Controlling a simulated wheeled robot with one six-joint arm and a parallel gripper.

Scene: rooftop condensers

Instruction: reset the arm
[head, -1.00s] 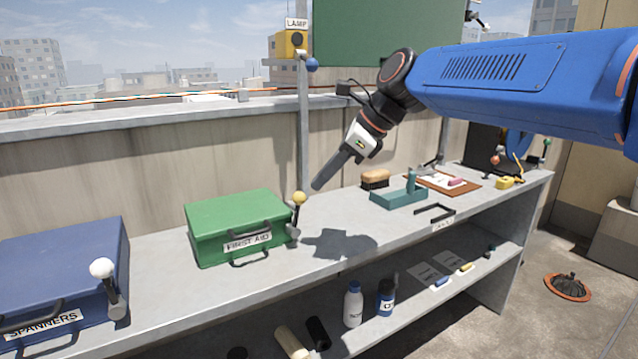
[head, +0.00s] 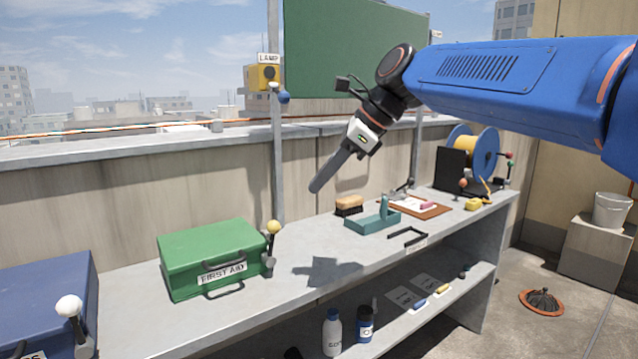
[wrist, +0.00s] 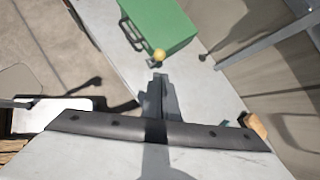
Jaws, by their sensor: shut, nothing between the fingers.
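My gripper (head: 318,187) is shut and empty. It hangs in the air over the grey bench (head: 300,250), and its shadow falls on the bench top below. In the wrist view its dark fingers (wrist: 155,132) meet across the lower part of the picture. My blue arm reaches in from the right. The green first aid box (head: 213,258), with a yellow-knobbed lever at its right side, stands closed to the left of my gripper. It also shows at the top of the wrist view (wrist: 160,22).
A blue box (head: 45,300) with a white-knobbed lever stands at the left. A teal tray (head: 372,222), a brush (head: 349,205) and a clipboard (head: 425,209) lie to the right. A lamp post (head: 277,150) rises behind. Bottles (head: 332,332) stand on the lower shelf.

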